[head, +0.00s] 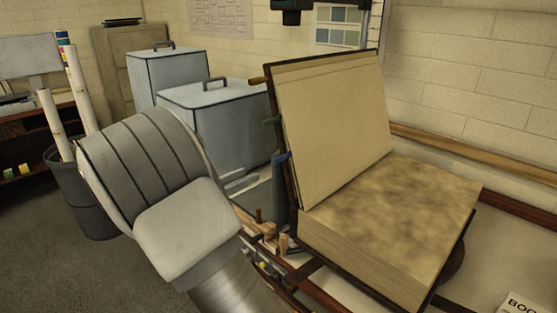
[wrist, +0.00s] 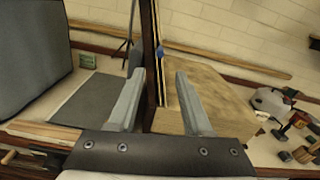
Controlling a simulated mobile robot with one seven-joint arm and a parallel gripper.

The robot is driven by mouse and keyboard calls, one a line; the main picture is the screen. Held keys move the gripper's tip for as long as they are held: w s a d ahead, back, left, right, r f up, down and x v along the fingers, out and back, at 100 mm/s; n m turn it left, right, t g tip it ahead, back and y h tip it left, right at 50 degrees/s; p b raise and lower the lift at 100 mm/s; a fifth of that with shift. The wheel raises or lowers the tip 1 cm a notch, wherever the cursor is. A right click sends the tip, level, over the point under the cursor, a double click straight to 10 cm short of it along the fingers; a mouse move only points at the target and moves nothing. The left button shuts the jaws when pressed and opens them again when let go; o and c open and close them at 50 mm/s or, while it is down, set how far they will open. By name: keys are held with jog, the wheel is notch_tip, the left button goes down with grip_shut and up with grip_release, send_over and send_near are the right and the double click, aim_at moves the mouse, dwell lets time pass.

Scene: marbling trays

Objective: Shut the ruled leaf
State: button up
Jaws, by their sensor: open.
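A big book-like block lies open on the bench. Its raised leaf (head: 335,125), cream with a dark brown edge, stands up and leans slightly back. The lower block (head: 400,205) has a mottled brown top and many page edges. In the wrist view the leaf (wrist: 148,45) shows nearly edge-on, with the block (wrist: 215,95) to its right. My gripper (wrist: 160,72) is open, one finger on each side of the leaf's edge in the picture. I cannot tell whether either finger touches it. In the head view my arm hides the gripper.
Grey lidded bins (head: 225,115) stand behind my arm. A wooden rail (head: 470,158) runs along the brick wall. In the wrist view, a grey panel (wrist: 30,50) is at left and small tools (wrist: 295,120) lie right of the block. A white card (head: 520,305) lies at the front right.

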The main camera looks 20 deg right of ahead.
aim_at(275, 162)
jog(key=x, duration=1.3)
jog(key=shift+f, duration=0.1)
jog(key=shift+a, duration=0.1)
grip_shut()
dwell(0.8)
